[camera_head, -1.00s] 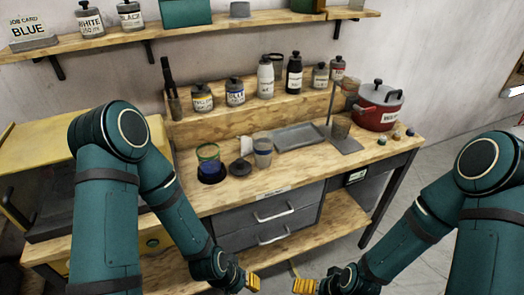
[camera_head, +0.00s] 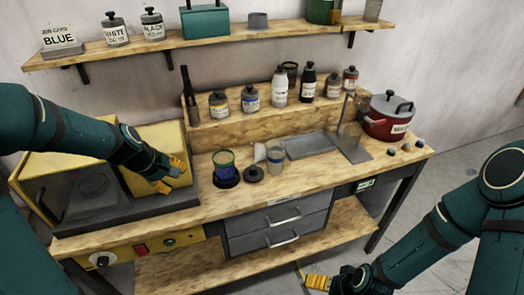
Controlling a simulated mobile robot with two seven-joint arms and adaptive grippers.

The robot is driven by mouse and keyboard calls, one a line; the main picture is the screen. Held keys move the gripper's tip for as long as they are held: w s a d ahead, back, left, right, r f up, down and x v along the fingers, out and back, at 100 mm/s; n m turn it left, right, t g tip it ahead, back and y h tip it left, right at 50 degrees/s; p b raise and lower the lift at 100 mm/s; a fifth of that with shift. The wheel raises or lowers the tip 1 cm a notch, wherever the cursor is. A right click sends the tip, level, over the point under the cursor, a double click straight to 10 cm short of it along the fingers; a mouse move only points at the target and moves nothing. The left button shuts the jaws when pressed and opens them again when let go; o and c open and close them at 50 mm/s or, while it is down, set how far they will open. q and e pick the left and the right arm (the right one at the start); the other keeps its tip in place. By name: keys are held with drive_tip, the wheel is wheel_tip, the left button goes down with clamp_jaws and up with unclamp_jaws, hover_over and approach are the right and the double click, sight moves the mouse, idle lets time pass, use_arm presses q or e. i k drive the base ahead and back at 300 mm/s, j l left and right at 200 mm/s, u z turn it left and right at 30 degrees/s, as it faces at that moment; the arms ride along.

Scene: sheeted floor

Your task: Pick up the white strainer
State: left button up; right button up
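The white strainer (camera_head: 259,152) looks like a small pale cone on the worktop. It is between the cup with a green rim and blue band (camera_head: 224,163) and the grey cup with a blue band (camera_head: 275,158), which partly hides it. My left gripper (camera_head: 174,177) is to the left of the strainer, in front of the yellow cabinet, with its yellow fingers apart and nothing between them. My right gripper (camera_head: 315,282) is low in front of the bench, far from the strainer. Its fingers overlap in view, so its opening is unclear.
A dark round lid (camera_head: 253,173) lies just in front of the strainer. A grey tray (camera_head: 309,145), a stand (camera_head: 354,149) and a red pot (camera_head: 389,117) are to the right. Bottles line the riser (camera_head: 262,115) behind. The yellow cabinet (camera_head: 163,139) stands at left.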

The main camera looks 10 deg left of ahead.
sight(260, 150)
drive_tip(key=i+l, duration=0.3)
drive_tip(key=i, duration=0.15)
drive_tip(key=i+l, duration=0.25)
drive_tip(key=i, duration=0.2)
